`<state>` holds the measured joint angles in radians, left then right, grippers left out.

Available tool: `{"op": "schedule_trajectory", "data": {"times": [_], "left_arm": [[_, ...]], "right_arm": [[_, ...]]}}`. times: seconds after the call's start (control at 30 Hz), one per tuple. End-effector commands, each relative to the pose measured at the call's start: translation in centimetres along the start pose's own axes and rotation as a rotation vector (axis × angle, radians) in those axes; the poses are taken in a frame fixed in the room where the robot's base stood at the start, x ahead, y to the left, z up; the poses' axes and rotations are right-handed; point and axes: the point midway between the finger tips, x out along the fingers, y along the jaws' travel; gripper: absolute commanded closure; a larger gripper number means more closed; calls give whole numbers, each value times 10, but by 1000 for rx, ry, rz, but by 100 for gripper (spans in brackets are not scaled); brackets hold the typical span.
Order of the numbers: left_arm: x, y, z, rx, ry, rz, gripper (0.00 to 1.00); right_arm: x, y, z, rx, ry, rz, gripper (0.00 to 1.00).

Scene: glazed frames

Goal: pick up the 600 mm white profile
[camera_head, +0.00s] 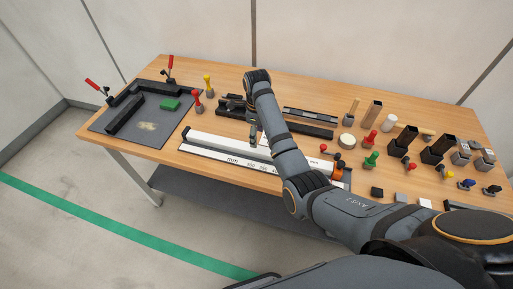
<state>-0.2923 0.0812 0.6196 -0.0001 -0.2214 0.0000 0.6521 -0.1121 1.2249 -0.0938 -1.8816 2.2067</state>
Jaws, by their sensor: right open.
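The white profile (212,139) is a long white bar lying along the front of the wooden table. A white measuring strip marked in mm (226,159) runs along its front side. My right arm comes in from the lower right and crosses over the bar, hiding part of it. My right gripper (256,139) is small in view, pointing down at the middle of the bar, partly hidden by my arm. It is open, and I cannot tell whether its fingers are around the bar or just above it. My left gripper is not in view.
Black rails (308,115) lie behind the bar. Coloured-handled tools, blocks and holders crowd the table's right side. The table's front edge is close to the strip.

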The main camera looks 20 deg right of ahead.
Motion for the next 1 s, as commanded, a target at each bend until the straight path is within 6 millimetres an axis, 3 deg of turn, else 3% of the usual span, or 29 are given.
{"op": "schedule_trajectory", "data": {"times": [0.03, 0.1, 0.17, 0.27, 0.37, 0.5, 0.63, 0.8, 0.87, 1.0], "left_arm": [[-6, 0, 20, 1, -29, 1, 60], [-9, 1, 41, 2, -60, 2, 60], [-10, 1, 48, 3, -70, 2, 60], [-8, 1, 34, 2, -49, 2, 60], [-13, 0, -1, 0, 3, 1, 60], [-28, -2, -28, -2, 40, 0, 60], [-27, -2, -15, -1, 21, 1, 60], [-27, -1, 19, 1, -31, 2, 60], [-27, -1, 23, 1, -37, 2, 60], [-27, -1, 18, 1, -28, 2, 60]], "right_arm": [[7, 0, 0, -1, 2, 3, 36], [16, 0, 0, -1, 0, 1, 36], [22, 0, 0, -1, -1, 0, 36], [25, 0, 0, -1, -2, -1, 36], [29, 0, -1, -1, 0, 0, 36], [52, 1, -4, -2, 2, 2, 36], [72, 1, -3, -2, -1, 0, 36], [77, 0, -3, -2, -2, -2, 36], [77, 0, -3, -2, -2, -2, 36], [77, 0, -3, -2, -2, -2, 51]]}}
